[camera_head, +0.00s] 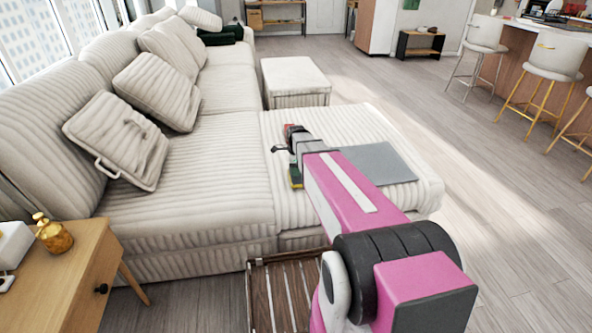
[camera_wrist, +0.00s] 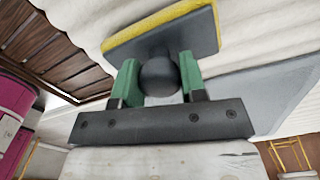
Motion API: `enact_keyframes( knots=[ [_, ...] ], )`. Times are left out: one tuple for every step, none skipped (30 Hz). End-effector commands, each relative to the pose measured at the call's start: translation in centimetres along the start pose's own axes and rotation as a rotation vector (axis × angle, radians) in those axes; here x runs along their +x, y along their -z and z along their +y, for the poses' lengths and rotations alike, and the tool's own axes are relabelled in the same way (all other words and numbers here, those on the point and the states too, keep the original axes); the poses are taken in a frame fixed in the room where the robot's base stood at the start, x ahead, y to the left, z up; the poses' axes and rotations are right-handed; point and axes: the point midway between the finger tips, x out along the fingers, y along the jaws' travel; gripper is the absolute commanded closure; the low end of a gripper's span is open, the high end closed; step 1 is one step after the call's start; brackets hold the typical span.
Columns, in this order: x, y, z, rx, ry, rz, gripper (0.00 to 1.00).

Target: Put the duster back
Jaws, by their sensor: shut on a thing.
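The duster (camera_wrist: 205,32) has a dark grey plate with a yellow edge and a round dark knob. In the wrist view my gripper (camera_wrist: 159,70) has its green fingers on both sides of the knob and is shut on it. I cannot tell whether the duster touches the cushion. My arm hides part of the chaise.
The cream ribbed sofa (camera_head: 190,185) has several loose pillows (camera_head: 120,140). A flat grey sheet (camera_head: 375,163) lies on the chaise. A brown slatted wooden piece (camera_head: 285,292) is low in front of the sofa. A wooden side table (camera_head: 60,275) is at left. Open floor (camera_head: 500,200) lies right.

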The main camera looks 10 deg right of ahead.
Motion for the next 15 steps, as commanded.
enact_keyframes(
  knots=[
    [0.25, -0.01, -0.02, 0.0, 0.0, 0.0, 0.83],
    [0.27, -0.02, -0.01, 0.0, 0.0, 0.0, 0.83],
    [0.25, -0.01, 0.0, 0.0, 0.0, 0.0, 0.83],
    [0.22, -0.02, 0.0, 0.0, 0.001, 0.0, 0.83],
    [0.21, -0.02, 0.0, 0.0, 0.001, 0.0, 0.83],
    [0.21, -0.02, 0.0, 0.0, 0.001, 0.0, 0.83],
    [0.21, -0.02, 0.01, 0.0, 0.001, 0.0, 0.83],
    [0.22, -0.02, 0.0, 0.0, 0.001, 0.0, 0.83],
    [0.28, -0.02, 0.0, 0.0, 0.0, 0.0, 0.83],
    [0.35, -0.02, 0.0, 0.0, 0.0, 0.0, 0.83],
    [0.44, -0.02, -0.01, 0.0, 0.0, 0.0, 0.83],
    [0.54, -0.02, -0.01, 0.0, 0.0, 0.0, 0.83],
    [0.49, -0.02, -0.01, 0.0, 0.001, 0.0, 0.52],
    [0.48, -0.02, -0.01, 0.0, 0.001, 0.0, 0.42],
    [0.48, -0.03, -0.01, 0.0, 0.001, 0.0, 0.36]
  ],
)
